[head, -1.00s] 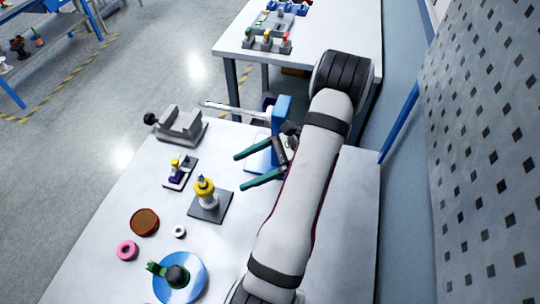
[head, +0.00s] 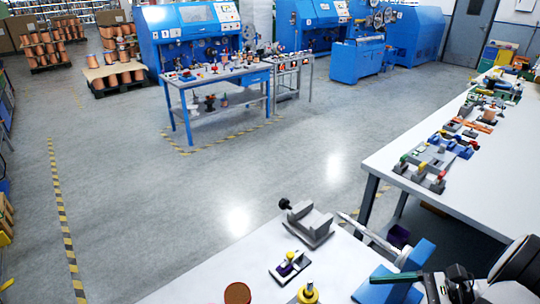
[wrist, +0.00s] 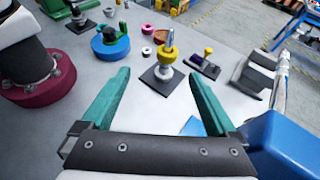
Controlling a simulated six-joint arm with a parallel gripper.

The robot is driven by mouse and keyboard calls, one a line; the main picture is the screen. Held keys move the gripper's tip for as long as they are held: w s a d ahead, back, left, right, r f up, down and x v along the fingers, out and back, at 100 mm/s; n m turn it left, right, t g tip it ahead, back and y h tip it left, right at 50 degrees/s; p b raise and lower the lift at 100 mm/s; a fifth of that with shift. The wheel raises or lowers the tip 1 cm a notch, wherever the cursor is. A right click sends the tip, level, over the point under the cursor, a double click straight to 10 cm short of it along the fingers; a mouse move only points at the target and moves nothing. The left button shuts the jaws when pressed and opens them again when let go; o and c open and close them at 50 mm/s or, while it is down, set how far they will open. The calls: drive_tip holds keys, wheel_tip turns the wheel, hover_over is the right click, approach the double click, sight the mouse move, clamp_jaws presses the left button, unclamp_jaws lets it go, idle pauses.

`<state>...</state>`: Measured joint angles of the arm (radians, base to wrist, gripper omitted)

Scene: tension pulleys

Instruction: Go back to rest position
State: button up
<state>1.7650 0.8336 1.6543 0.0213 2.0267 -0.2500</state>
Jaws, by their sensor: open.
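My gripper (wrist: 160,77) is open in the wrist view. Its two teal fingers stand wide apart with nothing between them. In the head view it shows at the bottom right, beside a blue stand (head: 418,257), and part of it is cut off by the frame edge. In the wrist view a yellow-topped pulley post (wrist: 167,54) on a dark square base stands on the table beyond the fingertips, apart from them. The blue stand fills the lower right of the wrist view (wrist: 290,140), close to the right finger.
A grey clamp block (head: 309,224) and a small holder with a yellow knob (head: 290,266) sit on the white table (head: 215,284). A blue disc (wrist: 108,47), a pink ring (wrist: 147,28) and a white ring (wrist: 147,51) lie farther left. Another table (head: 480,190) stands behind.

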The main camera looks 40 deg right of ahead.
drive_tip(key=w+a+r+n+g, duration=0.4)
drive_tip(key=w+a+n+g, duration=0.15)
drive_tip(key=a, duration=0.45)
drive_tip(key=w+a+r+n+g, duration=0.4)
drive_tip(key=w+a+n+g, duration=0.15)
drive_tip(key=a, duration=0.45)
drive_tip(key=s+a+n+h, duration=0.3)
drive_tip(key=a+n, duration=0.3)
drive_tip(key=a, duration=0.1)
drive_tip(key=s+a+n+h, duration=0.2)
drive_tip(key=s+a+n, duration=0.1)
drive_tip(key=a+n, duration=0.3)
drive_tip(key=shift+s+a+f+n+h, duration=0.3)
drive_tip(key=shift+s+a+f+h, duration=0.1)
drive_tip(key=shift+a, duration=0.35)
